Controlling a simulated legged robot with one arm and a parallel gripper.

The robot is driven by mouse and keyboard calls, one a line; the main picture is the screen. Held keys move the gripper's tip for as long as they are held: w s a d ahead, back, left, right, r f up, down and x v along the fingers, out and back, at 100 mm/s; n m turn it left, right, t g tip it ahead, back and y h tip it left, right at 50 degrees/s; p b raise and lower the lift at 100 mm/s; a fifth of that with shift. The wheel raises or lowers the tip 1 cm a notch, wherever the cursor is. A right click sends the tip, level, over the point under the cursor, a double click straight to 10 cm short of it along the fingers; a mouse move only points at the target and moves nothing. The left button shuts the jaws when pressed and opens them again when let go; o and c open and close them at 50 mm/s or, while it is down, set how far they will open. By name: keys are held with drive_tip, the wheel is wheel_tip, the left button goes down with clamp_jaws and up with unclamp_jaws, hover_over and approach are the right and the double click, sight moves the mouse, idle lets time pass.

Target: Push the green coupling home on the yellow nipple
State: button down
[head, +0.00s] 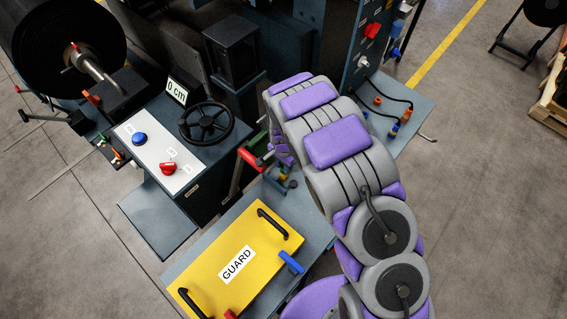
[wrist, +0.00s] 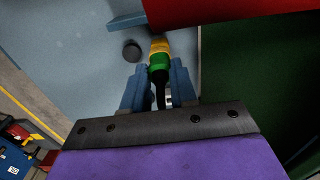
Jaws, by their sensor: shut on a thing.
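In the wrist view, my gripper (wrist: 160,76) is shut on the green coupling (wrist: 159,63), which sits between its blue-grey fingers. A black hose runs back from the coupling between the fingers. The yellow nipple (wrist: 159,46) is straight ahead of the coupling, in line with it. No gap shows between green and yellow, but I cannot tell how far the coupling sits on the nipple. In the head view my arm hides most of the gripper and the coupling.
A red bar (wrist: 230,10) crosses close above the nipple, with a dark green surface (wrist: 265,85) to the right. A dark round knob (wrist: 131,50) is at left. In the head view, a yellow guard (head: 215,255) lies at the front and a handwheel (head: 206,122) stands left of my arm.

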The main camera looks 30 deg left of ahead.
drive_tip(key=shift+f, duration=0.55)
drive_tip(key=c, duration=0.8)
unclamp_jaws()
drive_tip(key=shift+r, duration=0.15)
drive_tip(key=shift+r+p, duration=1.05)
drive_tip(key=shift+r, duration=2.35)
